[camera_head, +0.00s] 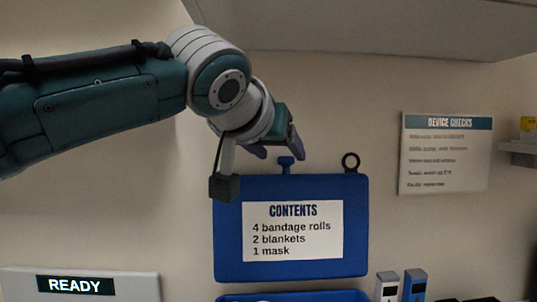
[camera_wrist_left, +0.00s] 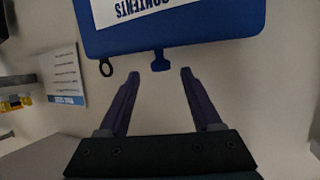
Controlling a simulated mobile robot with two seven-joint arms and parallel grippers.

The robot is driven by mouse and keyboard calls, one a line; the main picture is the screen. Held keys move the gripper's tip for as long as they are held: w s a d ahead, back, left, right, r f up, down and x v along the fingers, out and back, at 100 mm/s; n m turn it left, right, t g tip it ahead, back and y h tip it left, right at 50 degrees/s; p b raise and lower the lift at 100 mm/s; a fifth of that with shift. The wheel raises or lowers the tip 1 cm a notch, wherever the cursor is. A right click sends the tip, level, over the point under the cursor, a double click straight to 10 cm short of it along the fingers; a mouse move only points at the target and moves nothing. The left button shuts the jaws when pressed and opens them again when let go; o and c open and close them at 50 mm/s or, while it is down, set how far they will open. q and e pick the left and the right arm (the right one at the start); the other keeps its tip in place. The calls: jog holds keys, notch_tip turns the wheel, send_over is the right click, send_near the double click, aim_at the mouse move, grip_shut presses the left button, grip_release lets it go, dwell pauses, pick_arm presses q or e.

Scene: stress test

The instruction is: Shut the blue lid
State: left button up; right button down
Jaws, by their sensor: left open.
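The blue lid (camera_head: 228,229) stands upright, raised against the wall, with a white "CONTENTS" label on it. A small blue knob (camera_head: 286,165) sticks up from its top edge, and a black ring (camera_head: 351,162) stands to the right of the knob. The blue box (camera_head: 345,296) shows only by its rim at the bottom edge. My left gripper (camera_head: 280,154) is at the lid's top edge by the knob. In the left wrist view the gripper (camera_wrist_left: 160,76) is open, with the knob (camera_wrist_left: 160,61) just beyond and between its fingertips, not gripped. My right gripper is out of view.
A "READY" panel (camera_head: 140,284) is at the lower left. A grey device (camera_head: 387,287) and a blue device (camera_head: 414,284) stand to the right of the box. A "DEVICE CHECKS" sheet (camera_head: 445,160) hangs on the wall, with a shelf (camera_head: 517,148) at far right. An overhead cabinet (camera_head: 390,25) hangs above.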

pick_arm(q)
jog(key=shift+x, duration=1.35)
grip_shut()
dwell(0.7)
